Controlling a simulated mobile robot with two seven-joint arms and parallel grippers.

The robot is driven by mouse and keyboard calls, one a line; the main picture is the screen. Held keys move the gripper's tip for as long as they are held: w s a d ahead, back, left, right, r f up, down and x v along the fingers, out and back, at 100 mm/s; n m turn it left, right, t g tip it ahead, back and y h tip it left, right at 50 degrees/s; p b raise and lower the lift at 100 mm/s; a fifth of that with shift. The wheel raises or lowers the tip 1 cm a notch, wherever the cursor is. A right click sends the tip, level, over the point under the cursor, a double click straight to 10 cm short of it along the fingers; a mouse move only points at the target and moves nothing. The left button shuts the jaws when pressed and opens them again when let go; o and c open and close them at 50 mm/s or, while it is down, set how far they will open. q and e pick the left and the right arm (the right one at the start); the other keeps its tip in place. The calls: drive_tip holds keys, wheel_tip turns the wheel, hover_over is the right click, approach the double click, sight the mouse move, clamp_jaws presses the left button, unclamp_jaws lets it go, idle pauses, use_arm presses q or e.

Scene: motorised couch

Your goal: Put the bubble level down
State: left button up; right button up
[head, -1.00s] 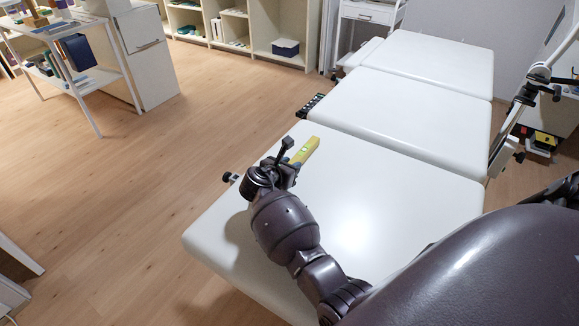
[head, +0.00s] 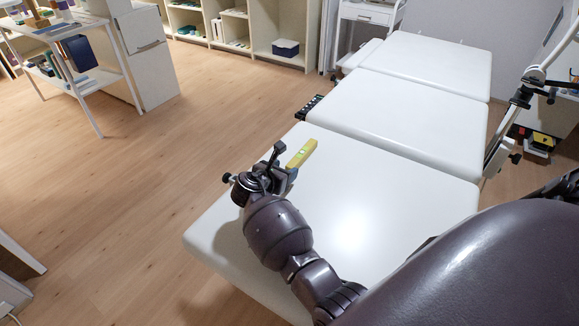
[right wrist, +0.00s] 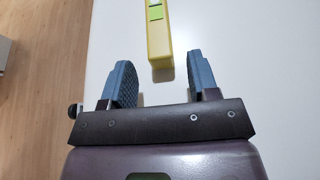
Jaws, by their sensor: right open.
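The yellow bubble level (head: 303,152) with a green vial lies on the white couch top, near its left edge. In the right wrist view the level (right wrist: 158,42) lies ahead of my fingers, apart from both of them. My right gripper (head: 284,168) is open and empty just behind the near end of the level. Its two blue-grey fingers (right wrist: 163,82) are spread wide with bare couch surface between them. The couch (head: 370,205) has several white padded sections. My left gripper is not in the head view.
A black hand control (head: 309,107) hangs at the couch's left edge. A dark knob (head: 228,177) sticks out farther forward on that edge. White shelves and a cabinet (head: 147,55) stand at the back left. The couch right of the level is clear.

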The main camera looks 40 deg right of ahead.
drive_tip(key=p+v, duration=0.4)
drive_tip(key=v, duration=0.4)
drive_tip(key=shift+r, duration=0.25)
drive_tip(key=shift+s+a+p, duration=0.2)
drive_tip(key=shift+a+p, duration=0.1)
drive_tip(key=shift+a, duration=0.2)
